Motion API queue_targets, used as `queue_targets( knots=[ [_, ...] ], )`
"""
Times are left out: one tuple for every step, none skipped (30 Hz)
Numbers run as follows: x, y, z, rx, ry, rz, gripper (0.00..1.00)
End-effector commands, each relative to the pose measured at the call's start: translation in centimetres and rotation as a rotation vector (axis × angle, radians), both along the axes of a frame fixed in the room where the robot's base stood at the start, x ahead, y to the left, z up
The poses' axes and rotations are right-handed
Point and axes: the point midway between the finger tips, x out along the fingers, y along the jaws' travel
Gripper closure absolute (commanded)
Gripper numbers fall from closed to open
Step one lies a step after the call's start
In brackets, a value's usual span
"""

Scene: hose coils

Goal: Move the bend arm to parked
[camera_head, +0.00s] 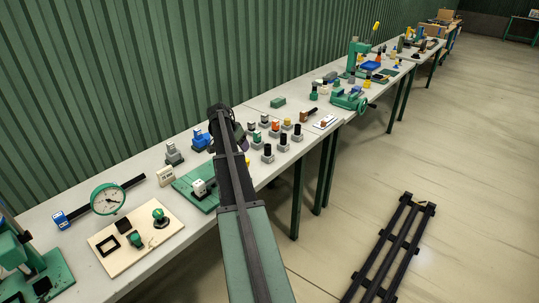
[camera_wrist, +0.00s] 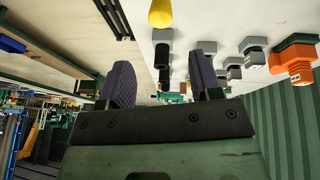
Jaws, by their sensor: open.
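My gripper (camera_wrist: 160,78) shows in the wrist view with its two dark ridged fingers apart and nothing held between them. In the head view my arm reaches over the table, and its dark end hides part of the fixtures. I cannot clearly identify the bend arm. A green plate (camera_head: 184,183) with a white block (camera_head: 199,187) lies left of my arm, its right part hidden. A small yellow piece (camera_head: 248,162) shows just right of my arm. In the wrist view a rounded yellow piece (camera_wrist: 160,13) is near the top edge, beyond the fingers.
Several black-topped blocks (camera_head: 267,153) stand right of my arm. A green vise (camera_head: 349,99) is farther along the table (camera_head: 75,205). A dark rail (camera_head: 400,245) lies on the open floor.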

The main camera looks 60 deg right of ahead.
Motion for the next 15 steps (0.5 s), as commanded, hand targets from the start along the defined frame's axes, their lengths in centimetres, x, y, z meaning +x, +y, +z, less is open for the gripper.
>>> queue_targets(
  knots=[
    [0.0,0.1,0.0,-0.001,-0.005,-0.009,0.42],
    [0.0,0.1,0.0,-0.001,-0.005,-0.011,0.42],
    [0.0,0.1,-0.1,-0.001,-0.005,-0.010,0.42],
    [0.0,0.1,-0.3,-0.001,-0.005,-0.010,0.42],
    [0.0,0.0,-0.5,-0.001,-0.005,-0.009,0.42],
    [-0.1,-0.1,-0.9,-0.001,-0.005,-0.009,0.42],
    [-0.1,-0.2,-1.3,-0.001,-0.005,-0.009,0.42],
    [-0.2,-0.4,-1.8,0.000,-0.004,-0.008,0.42],
    [-0.2,-0.6,-2.5,0.000,-0.004,-0.008,0.42],
    [-0.3,-0.8,-3.2,0.000,-0.004,-0.008,0.42],
    [-0.4,-1.0,-3.9,0.000,-0.004,-0.008,0.42],
    [-0.6,-1.4,-4.8,0.000,-0.004,-0.008,0.42],
    [-0.7,-1.7,-5.5,0.000,-0.004,-0.008,0.42],
    [-0.8,-1.9,-6.3,-0.001,-0.005,-0.009,0.42],
    [-0.9,-2.3,-7.2,0.000,-0.004,-0.008,0.42]
  ],
)
